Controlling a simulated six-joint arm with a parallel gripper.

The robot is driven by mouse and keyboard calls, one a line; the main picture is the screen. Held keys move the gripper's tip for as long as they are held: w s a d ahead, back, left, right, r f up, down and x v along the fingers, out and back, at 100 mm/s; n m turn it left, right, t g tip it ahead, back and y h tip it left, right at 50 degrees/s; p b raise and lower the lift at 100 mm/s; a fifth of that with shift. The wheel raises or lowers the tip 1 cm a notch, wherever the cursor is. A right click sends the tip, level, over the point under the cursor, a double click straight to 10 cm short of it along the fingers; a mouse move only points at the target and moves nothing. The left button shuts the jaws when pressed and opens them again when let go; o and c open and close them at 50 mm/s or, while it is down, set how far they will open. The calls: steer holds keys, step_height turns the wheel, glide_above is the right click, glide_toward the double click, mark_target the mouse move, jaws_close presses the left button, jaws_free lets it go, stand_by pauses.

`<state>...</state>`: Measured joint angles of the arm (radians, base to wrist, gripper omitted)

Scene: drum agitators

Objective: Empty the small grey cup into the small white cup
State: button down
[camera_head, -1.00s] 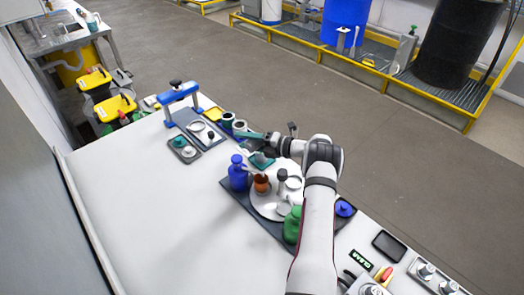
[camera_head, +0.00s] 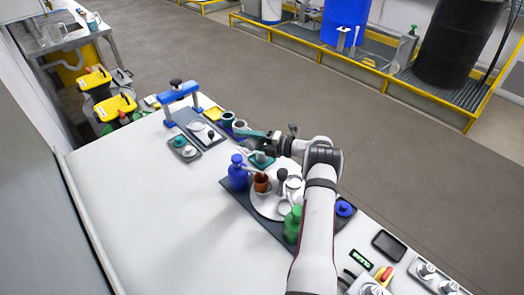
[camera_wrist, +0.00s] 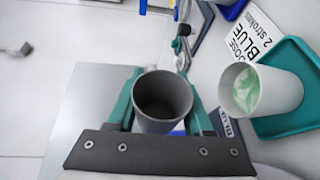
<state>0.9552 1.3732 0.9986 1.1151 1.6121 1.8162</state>
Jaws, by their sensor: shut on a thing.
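The small grey cup (camera_wrist: 163,102) is between the teal fingers of my gripper (camera_wrist: 165,100) in the wrist view. My gripper is shut on it. The cup's mouth faces the wrist camera, its inside is dark, and I cannot tell its contents. The small white cup (camera_wrist: 262,90) is to the right, apart from the grey cup, by a teal tray (camera_wrist: 305,110). Pale green material shows inside it. In the head view my gripper (camera_head: 250,134) reaches left above the table's far edge; the white cup is hard to make out there.
A dark mat with a white round plate (camera_head: 268,207) lies under my arm. A blue bottle (camera_head: 238,173), a brown cup (camera_head: 262,184) and a green bottle (camera_head: 292,225) stand there. A blue-topped stand (camera_head: 178,92) is farther left. The table's left part is clear.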

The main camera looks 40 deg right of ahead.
steer(key=shift+a+f+n+g+h, duration=0.45)
steer(key=shift+a+n, duration=0.2)
steer(key=shift+n, duration=0.55)
steer(key=shift+d+f+n+h, duration=0.15)
steer(key=shift+f+n+h, duration=0.2)
steer(key=shift+n, duration=0.25)
steer(key=shift+r+n+h, duration=0.35)
steer(key=shift+n+h, duration=0.35)
steer(key=shift+n, duration=0.3)
steer(key=a+r+n+h+b, duration=0.1)
steer(key=a+r+n+h, duration=0.3)
steer(key=a+r+n, duration=0.1)
steer(key=shift+s+r+n+h, duration=0.15)
steer(key=shift+r+n+h, duration=0.25)
steer(key=shift+r+n, duration=0.75)
steer(key=shift+r+m, duration=0.25)
